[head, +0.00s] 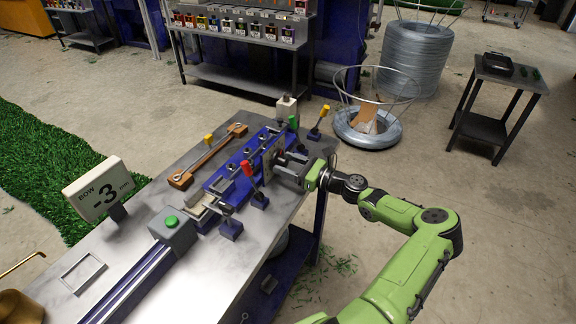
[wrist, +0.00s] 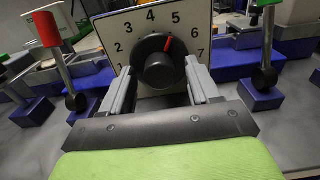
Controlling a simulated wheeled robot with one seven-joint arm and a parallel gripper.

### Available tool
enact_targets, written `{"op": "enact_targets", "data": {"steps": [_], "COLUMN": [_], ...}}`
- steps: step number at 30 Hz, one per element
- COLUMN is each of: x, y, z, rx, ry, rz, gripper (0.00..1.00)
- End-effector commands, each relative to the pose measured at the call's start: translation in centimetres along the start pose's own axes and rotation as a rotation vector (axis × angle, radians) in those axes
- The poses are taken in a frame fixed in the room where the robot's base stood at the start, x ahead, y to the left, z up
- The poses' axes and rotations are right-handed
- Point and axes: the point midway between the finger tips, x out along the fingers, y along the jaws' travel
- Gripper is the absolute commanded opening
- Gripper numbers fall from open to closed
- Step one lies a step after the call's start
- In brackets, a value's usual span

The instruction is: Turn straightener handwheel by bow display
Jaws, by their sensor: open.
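The bow display (head: 100,189) stands at the left of the bench and reads BOW -3 mm. The straightener (head: 240,168) is a blue machine with rollers along the bench. Its handwheel (wrist: 159,66) is a black knob on a white dial plate (wrist: 120,27) in the wrist view. The red pointer mark on the knob points between 4 and 5, nearer 5. My gripper (wrist: 160,84) is open, with one finger on each side of the knob. I cannot tell whether the fingers touch it. In the head view my gripper (head: 287,168) largely hides the knob.
A red-topped lever (wrist: 50,40) and another lever (wrist: 266,50) flank my gripper. A wooden gauge (head: 205,158) lies behind the straightener. A green button (head: 172,221) sits on a grey box on the bench. Wire coils (head: 367,130) stand on the floor beyond.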

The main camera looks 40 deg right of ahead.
Motion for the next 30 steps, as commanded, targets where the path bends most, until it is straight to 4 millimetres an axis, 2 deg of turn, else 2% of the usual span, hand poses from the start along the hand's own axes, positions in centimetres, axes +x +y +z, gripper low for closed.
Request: {"op": "enact_targets", "data": {"steps": [7,18,30], "x": [0.1,0.07,0.05], "y": [-0.03,-0.02,-0.07], "z": [0.01,0.0,0.05], "rx": [0.0,0.0,-0.096], "ry": [0.0,0.001,0.002], "rz": [-0.001,-0.001,-0.001], "gripper": [0.59,0.05,0.05]}}
